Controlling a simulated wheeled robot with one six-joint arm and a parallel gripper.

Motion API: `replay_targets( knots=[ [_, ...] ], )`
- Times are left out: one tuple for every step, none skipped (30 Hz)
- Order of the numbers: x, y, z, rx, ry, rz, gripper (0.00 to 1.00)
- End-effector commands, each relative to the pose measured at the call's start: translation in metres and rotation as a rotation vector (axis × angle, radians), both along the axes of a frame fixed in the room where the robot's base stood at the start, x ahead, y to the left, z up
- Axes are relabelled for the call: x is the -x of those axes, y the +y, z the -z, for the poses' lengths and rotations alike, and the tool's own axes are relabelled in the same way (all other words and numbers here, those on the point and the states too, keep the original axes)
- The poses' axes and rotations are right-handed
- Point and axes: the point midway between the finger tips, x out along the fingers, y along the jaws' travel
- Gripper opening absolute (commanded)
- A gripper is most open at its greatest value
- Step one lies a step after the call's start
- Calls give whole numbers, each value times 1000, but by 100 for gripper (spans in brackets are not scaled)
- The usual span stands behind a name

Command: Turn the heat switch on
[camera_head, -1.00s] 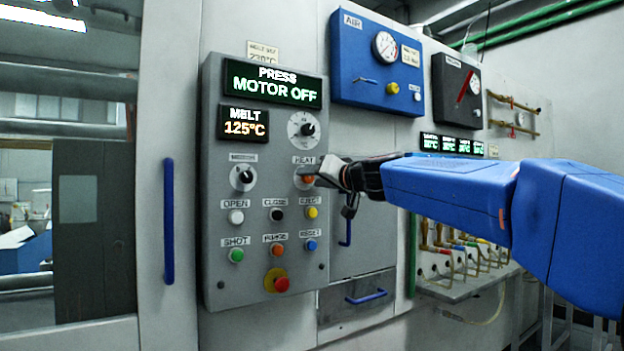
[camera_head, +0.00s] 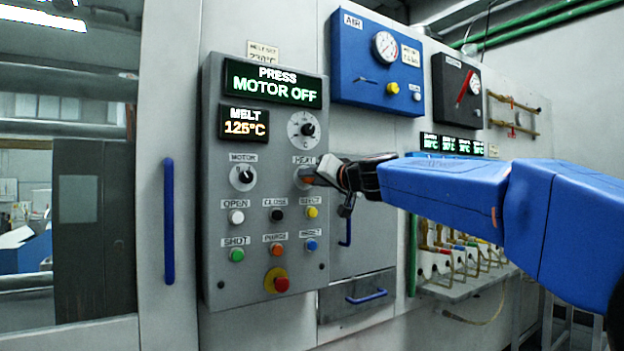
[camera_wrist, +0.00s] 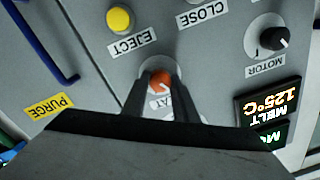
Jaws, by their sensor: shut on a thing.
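The heat switch (camera_wrist: 159,80) is an orange knob on a pale round plate on the grey control panel (camera_head: 262,215). In the head view the switch (camera_head: 308,176) is partly hidden by my gripper (camera_head: 325,175), which reaches in from the right. In the wrist view the two dark fingers of my gripper (camera_wrist: 159,97) stand on either side of the orange knob and are shut on it. The knob's white pointer mark shows between the fingers. The HEAT label is partly covered. The display reads PRESS MOTOR OFF (camera_head: 272,83), and another reads MELT 125°C (camera_head: 244,123).
The black motor knob (camera_head: 243,177) is left of the heat switch. The yellow eject button (camera_head: 311,212) is just below it, and a dial (camera_head: 304,130) is above. A red emergency button (camera_head: 281,284) is lower down. A blue door handle (camera_head: 169,222) stands at the left.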

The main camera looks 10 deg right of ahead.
Motion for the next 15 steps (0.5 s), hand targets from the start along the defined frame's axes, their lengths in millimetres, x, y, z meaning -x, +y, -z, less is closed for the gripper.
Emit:
replay_targets(
  knots=[
    [0,0,0,-19,7,0,4],
    [0,0,0,-34,11,0,4],
    [0,0,0,-56,19,0,4],
    [0,0,0,-74,24,0,4],
    [0,0,0,-94,31,-1,4],
    [0,0,0,-124,41,0,4],
    [0,0,1,-146,48,0,4],
    [0,0,1,-169,56,0,4],
    [0,0,1,-202,66,0,4],
    [0,0,1,-229,75,0,4],
    [0,0,1,-256,84,1,4],
    [0,0,1,-292,95,0,4],
    [0,0,1,-320,105,1,4],
    [0,0,1,-347,114,0,4],
    [0,0,1,-384,125,1,4]
  ],
)
